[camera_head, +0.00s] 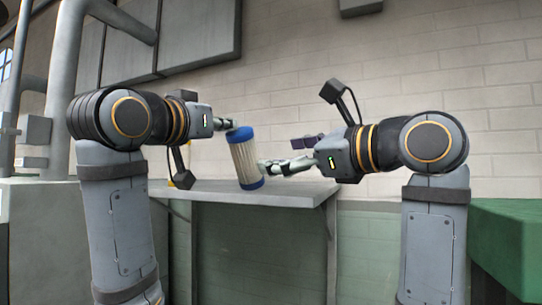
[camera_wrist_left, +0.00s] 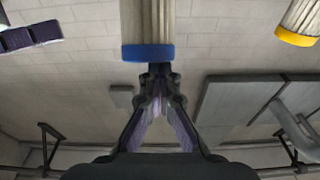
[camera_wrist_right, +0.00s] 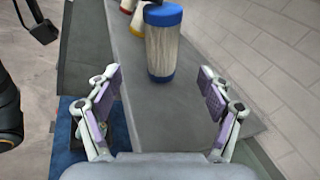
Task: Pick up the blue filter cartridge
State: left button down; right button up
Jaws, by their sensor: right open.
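The blue filter cartridge (camera_head: 245,160) has a pale pleated body with blue end caps. It stands on the grey bench between my arms and also shows in the right wrist view (camera_wrist_right: 163,45). In the left wrist view its body (camera_wrist_left: 148,20) hangs inverted just beyond the fingertips. My right gripper (camera_head: 286,154) is open and empty, facing the cartridge; in the right wrist view its fingers (camera_wrist_right: 161,88) are spread wide, with the cartridge ahead between them. My left gripper (camera_head: 232,124) overlaps the top cap in the head view. Its fingertips (camera_wrist_left: 160,72) are together; I see nothing between them.
The grey bench (camera_head: 290,194) carries a red-capped cartridge (camera_wrist_right: 138,24) and a yellow-capped one, which shows in the left wrist view (camera_wrist_left: 296,37), behind the blue one. A green block (camera_head: 510,235) stands at the right. A brick wall is behind.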

aim_at(254, 159)
pick_arm(q)
jog(key=shift+w+f, duration=0.15)
jog(key=shift+f, duration=0.05)
pick_arm(e)
jog(key=x, duration=1.1)
jog(key=shift+a, duration=0.1)
jog(key=shift+w+f, duration=0.1)
jog(key=shift+f, duration=0.05)
jog(key=c, duration=1.4)
jog(key=shift+o, duration=0.2)
jog(key=shift+w+f, duration=0.1)
jog(key=shift+w, duration=0.05)
pick_arm(q)
jog(key=shift+w+d+r, duration=0.1)
jog(key=shift+d+r, duration=0.05)
jog(key=shift+r, duration=0.5)
